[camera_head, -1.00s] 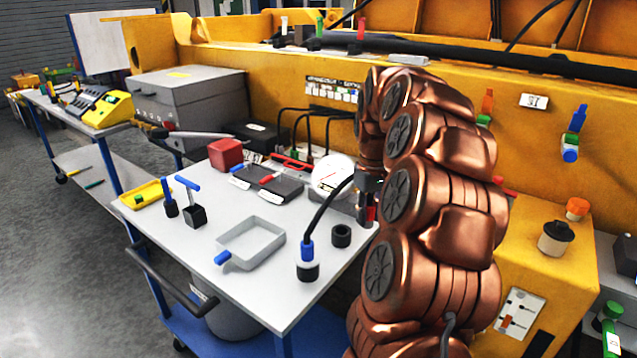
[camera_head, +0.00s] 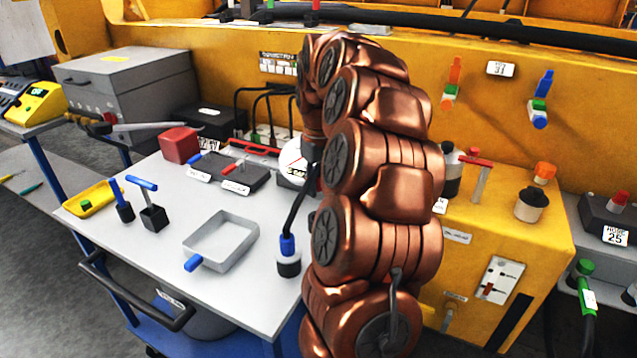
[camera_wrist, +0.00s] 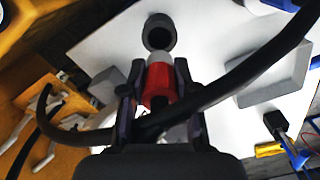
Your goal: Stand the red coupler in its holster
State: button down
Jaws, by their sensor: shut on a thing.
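The red coupler (camera_wrist: 158,82), with a grey end, is between the two dark fingers of my gripper (camera_wrist: 157,75) in the wrist view. My gripper is shut on it. A dark round holster (camera_wrist: 158,32) with an open, empty-looking top stands on the white table, just beyond the coupler's grey end in that picture. The coupler appears apart from the holster; the height between them is hard to judge. A black hose (camera_wrist: 235,88) crosses the wrist view near the gripper. In the head view my arm hides the holster and coupler.
The yellow machine wall (camera_head: 480,115) stands behind.

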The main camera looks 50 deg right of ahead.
aim_at(319, 175)
jog(key=shift+f+b, duration=1.2)
jog(key=shift+f, duration=1.5)
jog(key=shift+f+b, duration=0.9)
jog(key=shift+f, duration=0.4)
dwell(0.3)
jog(key=c, duration=0.8)
grip_release()
jog(key=shift+r, duration=0.1)
notch_tip(319, 175, up, 11)
jog(key=shift+r, duration=0.4)
